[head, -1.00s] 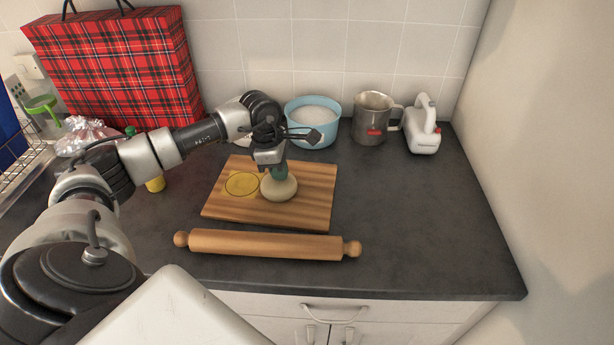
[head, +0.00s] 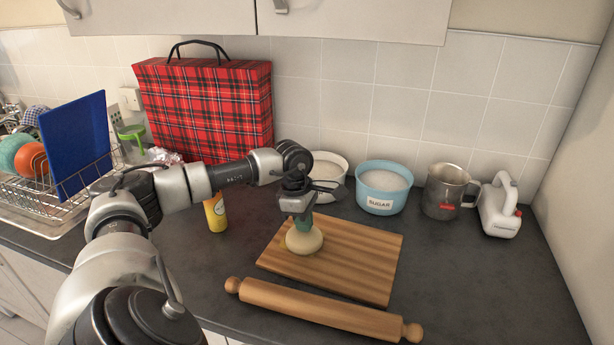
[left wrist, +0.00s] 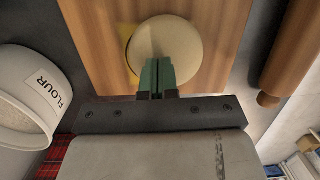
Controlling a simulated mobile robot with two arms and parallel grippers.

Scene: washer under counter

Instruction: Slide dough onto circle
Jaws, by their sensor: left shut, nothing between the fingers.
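The pale round dough (head: 304,239) sits on the left part of the wooden board (head: 362,258). My left gripper (head: 301,222) is shut with nothing between its green fingers, and the fingertips are at the dough. In the left wrist view the fingertips (left wrist: 157,64) overlap the near edge of the dough (left wrist: 166,45); I cannot tell how firmly they touch. A sliver of the yellow circle (left wrist: 130,60) shows beside the dough there. The dough hides most of the circle. My right gripper is in neither view.
A rolling pin (head: 318,308) lies in front of the board. Behind stand a flour bowl (left wrist: 22,100), a blue sugar bowl (head: 382,190), a metal jug (head: 444,192) and a white mixer (head: 500,208). A yellow container (head: 215,213) stands left of the board.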

